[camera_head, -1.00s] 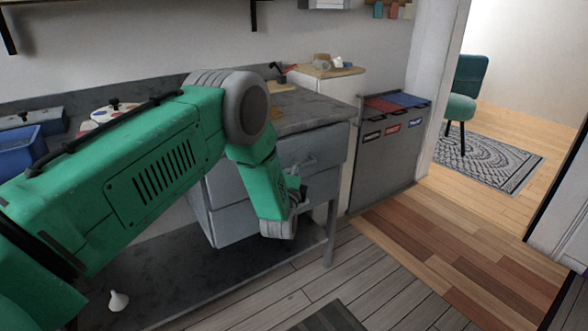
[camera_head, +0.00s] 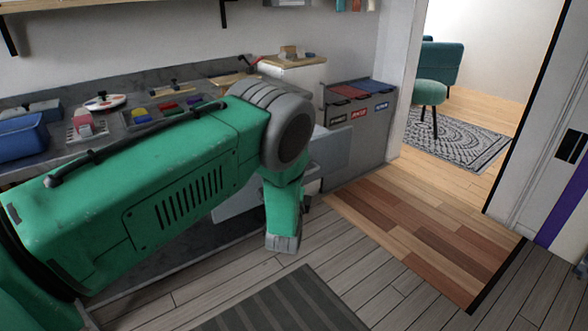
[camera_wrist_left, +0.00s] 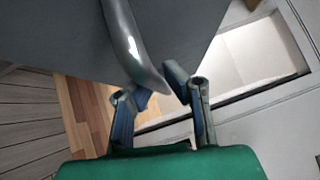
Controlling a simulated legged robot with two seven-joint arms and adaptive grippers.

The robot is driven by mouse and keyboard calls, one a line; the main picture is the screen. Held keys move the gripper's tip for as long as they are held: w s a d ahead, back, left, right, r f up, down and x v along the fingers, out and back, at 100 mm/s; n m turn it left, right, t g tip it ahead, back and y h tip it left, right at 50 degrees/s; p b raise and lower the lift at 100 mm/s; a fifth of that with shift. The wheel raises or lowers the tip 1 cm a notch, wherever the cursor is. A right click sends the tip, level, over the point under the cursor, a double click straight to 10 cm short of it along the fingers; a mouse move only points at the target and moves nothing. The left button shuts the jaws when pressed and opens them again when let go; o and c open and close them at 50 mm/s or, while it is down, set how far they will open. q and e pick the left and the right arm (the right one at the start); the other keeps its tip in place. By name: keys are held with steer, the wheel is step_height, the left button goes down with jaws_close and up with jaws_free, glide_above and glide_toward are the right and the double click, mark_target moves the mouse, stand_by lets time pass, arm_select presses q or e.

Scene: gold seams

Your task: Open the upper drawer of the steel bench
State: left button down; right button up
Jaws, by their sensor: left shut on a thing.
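The steel bench (camera_head: 215,88) runs along the wall, largely covered by my green left arm. Its grey upper drawer (camera_head: 330,152) shows to the right of my arm's big grey joint, standing out from the bench. In the left wrist view, the drawer front (camera_wrist_left: 210,25) fills the top and carries a curved metal handle (camera_wrist_left: 125,40). My left gripper (camera_wrist_left: 160,92) is shut on the lower end of this handle, one finger on each side. In the head view the fingers and handle are hidden by my arm. My right gripper is not in view.
A blue bin (camera_head: 22,138), a paint palette (camera_head: 104,101) and several coloured pieces lie on the bench top. A grey sorting cabinet (camera_head: 358,130) stands right of the bench. A striped dark mat (camera_head: 285,305) lies in front. The wooden floor (camera_head: 420,225) toward the doorway is clear.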

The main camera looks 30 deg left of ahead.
arm_select(q)
steer(key=shift+s+d+f, duration=0.35)
steer(key=shift+s+d, duration=0.05)
steer(key=shift+d, duration=0.2)
steer(key=shift+d, duration=0.1)
steer(key=c, duration=1.6)
jaws_free()
steer(key=shift+r, duration=0.1)
steer(key=v, duration=1.2)
